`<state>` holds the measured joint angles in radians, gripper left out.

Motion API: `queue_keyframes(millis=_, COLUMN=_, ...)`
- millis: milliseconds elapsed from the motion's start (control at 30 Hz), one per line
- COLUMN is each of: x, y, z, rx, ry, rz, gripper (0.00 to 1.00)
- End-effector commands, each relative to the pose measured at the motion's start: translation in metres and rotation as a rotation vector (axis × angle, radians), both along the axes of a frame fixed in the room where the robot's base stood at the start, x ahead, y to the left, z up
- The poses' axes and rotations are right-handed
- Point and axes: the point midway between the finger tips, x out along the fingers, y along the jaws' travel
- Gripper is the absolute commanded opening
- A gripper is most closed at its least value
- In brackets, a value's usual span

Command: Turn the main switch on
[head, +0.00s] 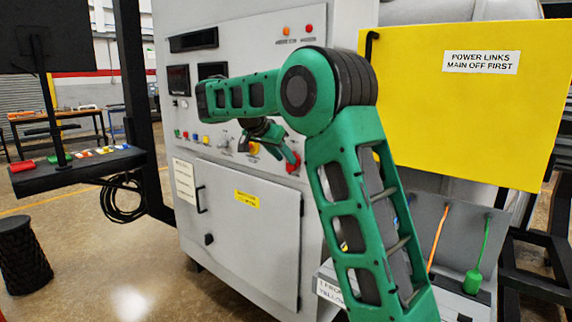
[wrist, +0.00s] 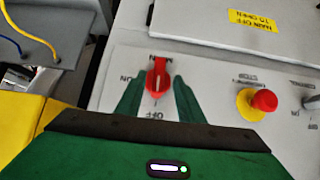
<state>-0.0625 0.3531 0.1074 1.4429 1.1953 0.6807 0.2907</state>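The main switch is a red rotary knob (wrist: 158,77) on the grey control panel, in the middle of the wrist view. Its handle lies nearly upright in that view, in line with the OFF label below it; the ON label is to its left. Labels look upside down there. My gripper (wrist: 157,82) is open, with one green finger on each side of the knob and a gap visible on both sides. I cannot tell how deep the fingers reach. In the head view the red switch (head: 293,163) shows beside my gripper (head: 284,146), partly hidden by it.
A red and yellow emergency stop (wrist: 257,103) sits right of the switch in the wrist view. The yellow power-links cover (head: 462,105) stands open at right in the head view. A closed cabinet door (head: 247,235) is below the panel. A dark shelf (head: 80,170) stands left.

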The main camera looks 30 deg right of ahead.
Motion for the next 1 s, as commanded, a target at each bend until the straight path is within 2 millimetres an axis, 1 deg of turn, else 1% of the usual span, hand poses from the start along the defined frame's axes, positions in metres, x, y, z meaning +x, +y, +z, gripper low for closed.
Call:
queue_keyframes(millis=33, x=0.001, y=-0.006, z=-0.006, rx=0.001, ry=0.002, rz=-0.001, gripper=0.34)
queue_keyframes(millis=100, x=0.003, y=-0.011, z=-0.012, rx=0.000, ry=0.002, rz=-0.001, gripper=0.34)
queue_keyframes(millis=233, x=0.006, y=-0.018, z=-0.020, rx=0.000, ry=0.002, rz=0.000, gripper=0.34)
queue_keyframes(millis=367, x=0.008, y=-0.021, z=-0.023, rx=0.001, ry=0.001, rz=0.001, gripper=0.34)
queue_keyframes(millis=600, x=0.008, y=-0.021, z=-0.023, rx=0.001, ry=0.000, rz=0.001, gripper=0.34)
queue_keyframes(millis=633, x=0.008, y=-0.021, z=-0.023, rx=0.001, ry=0.000, rz=0.001, gripper=0.30)
queue_keyframes(millis=667, x=0.008, y=-0.021, z=-0.023, rx=0.001, ry=0.000, rz=0.001, gripper=0.22)
queue_keyframes(millis=700, x=0.008, y=-0.021, z=-0.023, rx=0.001, ry=0.000, rz=0.001, gripper=0.13)
queue_keyframes(millis=767, x=0.008, y=-0.021, z=-0.023, rx=0.001, ry=0.000, rz=0.001, gripper=0.00)
queue_keyframes(millis=867, x=0.008, y=-0.021, z=-0.023, rx=0.000, ry=-0.001, rz=0.004, gripper=0.00)
queue_keyframes(millis=900, x=0.008, y=-0.025, z=-0.023, rx=0.000, ry=-0.001, rz=0.001, gripper=0.00)
queue_keyframes(millis=1000, x=0.008, y=-0.024, z=-0.023, rx=0.002, ry=-0.006, rz=0.002, gripper=0.00)
